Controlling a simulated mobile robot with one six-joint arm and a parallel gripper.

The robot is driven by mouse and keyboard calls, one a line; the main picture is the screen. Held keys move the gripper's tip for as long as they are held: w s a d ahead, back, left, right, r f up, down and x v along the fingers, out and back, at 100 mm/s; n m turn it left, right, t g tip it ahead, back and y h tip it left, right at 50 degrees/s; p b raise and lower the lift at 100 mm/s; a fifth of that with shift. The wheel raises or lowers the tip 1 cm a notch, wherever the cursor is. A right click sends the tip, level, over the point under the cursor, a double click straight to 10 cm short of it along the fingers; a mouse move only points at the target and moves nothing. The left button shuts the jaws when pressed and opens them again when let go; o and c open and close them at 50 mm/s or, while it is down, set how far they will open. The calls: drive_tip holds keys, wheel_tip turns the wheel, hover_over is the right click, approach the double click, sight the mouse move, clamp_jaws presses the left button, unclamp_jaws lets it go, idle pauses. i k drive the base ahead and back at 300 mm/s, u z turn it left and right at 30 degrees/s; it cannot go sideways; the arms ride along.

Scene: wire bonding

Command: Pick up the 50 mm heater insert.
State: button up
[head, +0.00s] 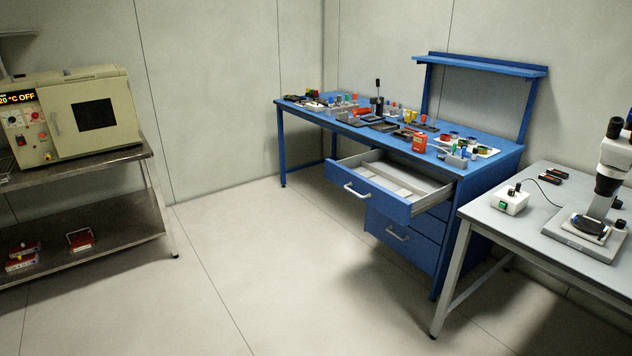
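I cannot make out the 50 mm heater insert. The blue workbench (470,144) at the back holds many small coloured items, too small to tell apart from here. Its top drawer (367,200) is pulled open, and the pale inside shows dividers but no clear object. My gripper is not in view.
An oven (70,140) reading "20 °C OFF" stands on a steel shelf unit (80,212) at left, with red-and-white boxes (80,239) below. At right, a grey table (530,225) carries a microscope (610,170) and a white switch box (510,201). The middle floor is clear.

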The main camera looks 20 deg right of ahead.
sight(369, 174)
drive_tip(key=u, duration=0.1)
drive_tip(key=k, duration=0.65)
drive_tip(key=z, duration=0.45)
drive_tip(key=i, duration=1.75)
drive_tip(key=u, duration=0.4)
